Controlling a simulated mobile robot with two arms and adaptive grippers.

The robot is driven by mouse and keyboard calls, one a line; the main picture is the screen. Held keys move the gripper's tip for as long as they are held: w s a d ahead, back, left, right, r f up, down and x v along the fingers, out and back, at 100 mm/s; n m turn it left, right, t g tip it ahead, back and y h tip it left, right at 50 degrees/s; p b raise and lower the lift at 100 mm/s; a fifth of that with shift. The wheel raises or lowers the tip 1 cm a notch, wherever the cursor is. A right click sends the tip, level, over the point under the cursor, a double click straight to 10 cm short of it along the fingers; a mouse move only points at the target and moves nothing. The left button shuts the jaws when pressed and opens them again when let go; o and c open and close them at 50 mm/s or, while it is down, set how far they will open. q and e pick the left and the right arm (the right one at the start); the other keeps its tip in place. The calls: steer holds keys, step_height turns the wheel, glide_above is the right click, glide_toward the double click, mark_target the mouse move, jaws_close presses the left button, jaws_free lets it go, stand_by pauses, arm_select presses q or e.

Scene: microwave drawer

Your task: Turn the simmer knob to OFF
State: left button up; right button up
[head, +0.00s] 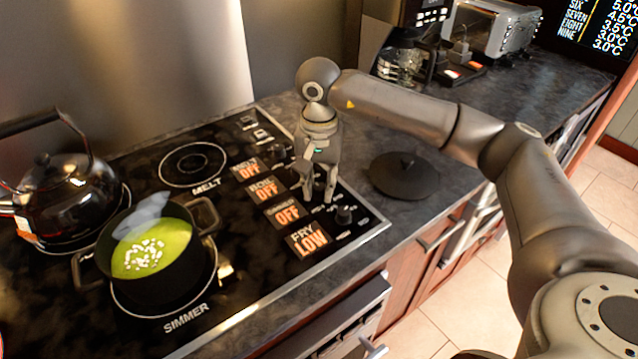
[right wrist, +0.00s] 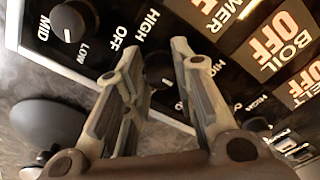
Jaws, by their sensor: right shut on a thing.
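My right gripper (head: 318,198) reaches down onto the stove's control panel, beside the simmer display (head: 287,213), which reads OFF. In the right wrist view its fingers (right wrist: 157,68) are around the dark simmer knob (right wrist: 160,75), shut on it. My left gripper is not in view.
The fry knob (head: 344,215) is close by; its display (head: 308,239) reads LOW. The boil display (head: 265,189) reads OFF. A pot of green soup (head: 165,277) and a kettle (head: 62,195) stand on the left. A black lid (head: 404,178) lies on the counter right of the gripper.

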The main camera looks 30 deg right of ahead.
mark_target(319, 186)
steer(key=shift+r, duration=0.1)
steer(key=o, duration=1)
steer(key=shift+o, duration=0.2)
step_height(319, 186, up, 12)
